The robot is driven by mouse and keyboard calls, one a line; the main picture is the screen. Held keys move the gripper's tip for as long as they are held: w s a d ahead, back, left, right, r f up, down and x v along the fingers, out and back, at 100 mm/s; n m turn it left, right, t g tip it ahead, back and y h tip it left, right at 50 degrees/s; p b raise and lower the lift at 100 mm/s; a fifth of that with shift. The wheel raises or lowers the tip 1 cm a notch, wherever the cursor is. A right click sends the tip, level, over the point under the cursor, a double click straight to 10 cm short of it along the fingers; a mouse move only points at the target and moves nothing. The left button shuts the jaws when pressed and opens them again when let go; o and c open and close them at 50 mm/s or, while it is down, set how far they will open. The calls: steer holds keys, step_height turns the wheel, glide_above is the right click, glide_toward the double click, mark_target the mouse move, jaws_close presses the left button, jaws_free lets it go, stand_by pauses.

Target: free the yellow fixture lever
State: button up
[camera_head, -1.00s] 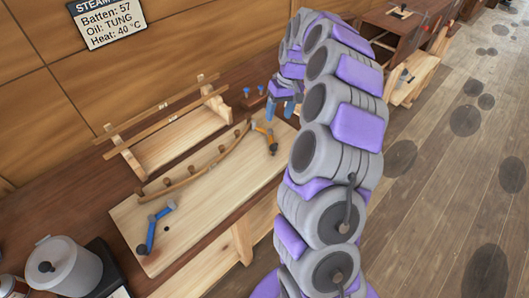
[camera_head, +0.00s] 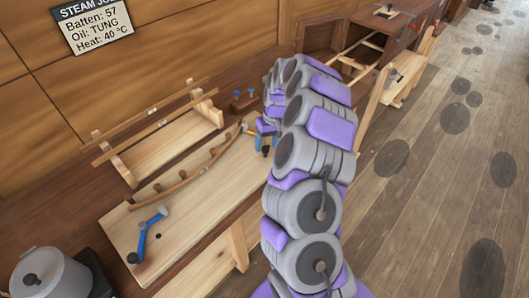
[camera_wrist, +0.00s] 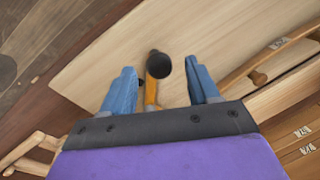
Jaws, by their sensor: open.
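The yellow fixture lever (camera_wrist: 151,90) stands between the two blue fingers of my gripper (camera_wrist: 163,92) in the wrist view, its dark round knob (camera_wrist: 158,64) pointing toward the camera. The fingers are apart, with a gap on both sides of the lever. In the head view my gripper (camera_head: 265,134) is at the right end of the pale wooden board (camera_head: 192,215), and it hides most of the yellow lever. A curved batten (camera_head: 186,180) lies along the board. A blue lever (camera_head: 147,232) with dark ends is at the board's left end.
A wooden rack (camera_head: 165,148) with long slats stands behind the board. A grey pot (camera_head: 48,276) is at the lower left. A wooden trestle (camera_head: 400,75) is farther right, beside open floor.

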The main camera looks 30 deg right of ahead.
mark_target(266, 147)
steer(key=shift+a+f, duration=0.15)
steer(key=shift+f, duration=0.9)
steer(key=shift+a+f, duration=0.1)
steer(key=shift+f, duration=0.95)
jaws_close()
